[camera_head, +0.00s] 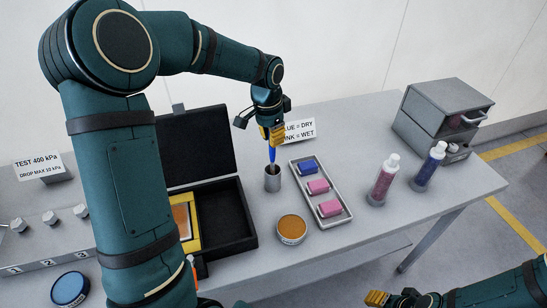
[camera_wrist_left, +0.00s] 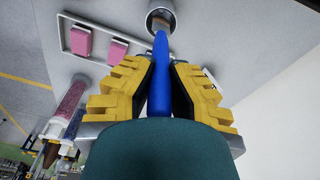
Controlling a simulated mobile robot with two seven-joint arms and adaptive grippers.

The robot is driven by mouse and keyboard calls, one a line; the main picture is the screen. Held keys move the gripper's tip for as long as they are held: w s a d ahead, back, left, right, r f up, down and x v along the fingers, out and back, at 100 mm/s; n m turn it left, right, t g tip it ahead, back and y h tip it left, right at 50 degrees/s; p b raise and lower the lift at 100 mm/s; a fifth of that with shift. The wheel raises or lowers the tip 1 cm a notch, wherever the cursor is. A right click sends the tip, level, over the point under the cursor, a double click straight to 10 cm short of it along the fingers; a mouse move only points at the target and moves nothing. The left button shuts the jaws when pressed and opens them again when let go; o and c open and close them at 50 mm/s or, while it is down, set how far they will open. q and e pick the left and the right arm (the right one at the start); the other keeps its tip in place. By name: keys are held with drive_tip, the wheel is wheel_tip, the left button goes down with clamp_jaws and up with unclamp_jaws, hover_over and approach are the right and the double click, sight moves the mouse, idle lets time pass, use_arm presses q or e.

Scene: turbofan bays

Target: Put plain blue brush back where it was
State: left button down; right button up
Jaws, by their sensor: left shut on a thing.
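The plain blue brush (camera_head: 272,156) hangs nearly upright in my left gripper (camera_head: 272,136), whose yellow fingers are shut on its handle. In the left wrist view the blue handle (camera_wrist_left: 160,88) runs between the two fingers (camera_wrist_left: 160,95). The brush's lower end is at the mouth of a small grey metal cup (camera_head: 272,183) on the table. The cup (camera_wrist_left: 152,24) also shows in the left wrist view, with the brush end over or inside its opening; how deep is unclear. My right gripper (camera_head: 377,298) is low at the right, apart from the table objects; its finger gap is unclear.
A tray (camera_head: 346,216) with one blue and two pink blocks lies right of the cup. A round orange-topped tin (camera_head: 292,229) is in front. An open black case (camera_head: 250,238) stands left. A sign (camera_head: 302,130) is behind; two bottles (camera_head: 384,178) and drawers (camera_head: 425,120) are right.

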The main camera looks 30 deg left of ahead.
sight(272, 161)
use_arm(q)
drive_tip(key=shift+f+b, duration=0.3)
drive_tip(key=shift+f, duration=2.4)
drive_tip(key=shift+f, duration=0.15)
drive_tip(key=c, duration=1.1)
unclamp_jaws()
drive_tip(key=shift+c, duration=0.2)
drive_tip(key=shift+r, duration=0.3)
wheel_tip(272, 161, up, 12)
drive_tip(key=s+p, duration=0.1)
drive_tip(key=shift+a+f, duration=0.15)
drive_tip(key=shift+a, duration=0.05)
